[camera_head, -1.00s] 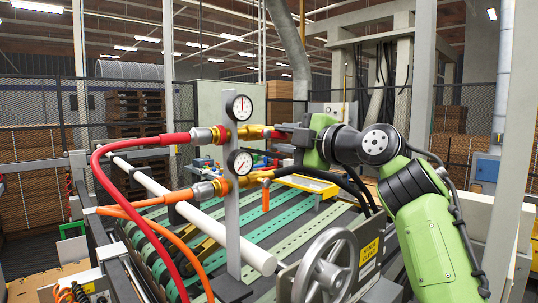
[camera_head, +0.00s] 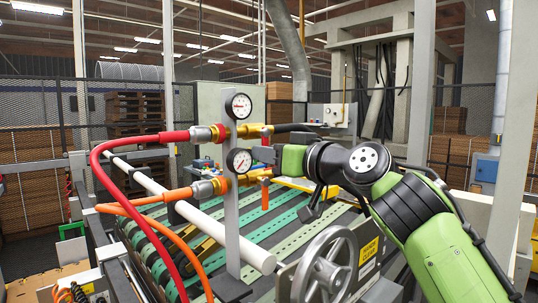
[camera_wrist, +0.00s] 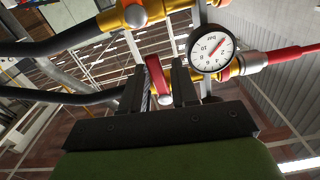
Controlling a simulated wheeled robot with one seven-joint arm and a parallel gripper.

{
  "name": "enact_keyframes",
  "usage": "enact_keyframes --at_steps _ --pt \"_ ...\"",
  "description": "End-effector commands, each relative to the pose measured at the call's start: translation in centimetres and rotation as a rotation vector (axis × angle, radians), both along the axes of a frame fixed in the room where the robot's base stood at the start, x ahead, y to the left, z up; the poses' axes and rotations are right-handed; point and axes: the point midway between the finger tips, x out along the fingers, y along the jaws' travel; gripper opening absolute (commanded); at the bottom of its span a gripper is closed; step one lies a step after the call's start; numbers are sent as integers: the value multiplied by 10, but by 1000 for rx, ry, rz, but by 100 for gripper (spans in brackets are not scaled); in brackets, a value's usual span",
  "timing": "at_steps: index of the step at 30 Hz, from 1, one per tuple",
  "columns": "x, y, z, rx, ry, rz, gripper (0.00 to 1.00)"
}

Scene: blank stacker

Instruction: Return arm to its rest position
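My gripper (camera_wrist: 160,88) shows in the wrist view as two dark fingers held apart, so it is open. A red bar shows in the gap between them; I cannot tell whether it touches either finger, but no grip on it is visible. In the head view my green and black arm (camera_head: 425,225) reaches in from the lower right, bent at the wrist. The upper gauge (camera_head: 239,106) and brass valve (camera_head: 252,130) are left of my wrist. A gauge (camera_wrist: 213,48) also appears beside the fingers in the wrist view.
A red hose (camera_head: 112,147) and an orange hose (camera_head: 120,211) run to the grey gauge post (camera_head: 232,200). A lower gauge (camera_head: 239,161) sits on it. A handwheel (camera_head: 325,268) stands below my arm. A white roller (camera_head: 195,213) crosses the green-striped conveyor (camera_head: 290,222).

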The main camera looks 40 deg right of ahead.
Motion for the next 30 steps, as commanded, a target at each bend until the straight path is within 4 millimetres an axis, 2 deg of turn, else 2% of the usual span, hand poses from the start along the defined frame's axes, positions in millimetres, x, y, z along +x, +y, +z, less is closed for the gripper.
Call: enact_keyframes --at_steps 24,30 --pt "-77 -4 -1 -4 -2 -2 29" --pt "-87 -3 -1 -5 0 -1 29"
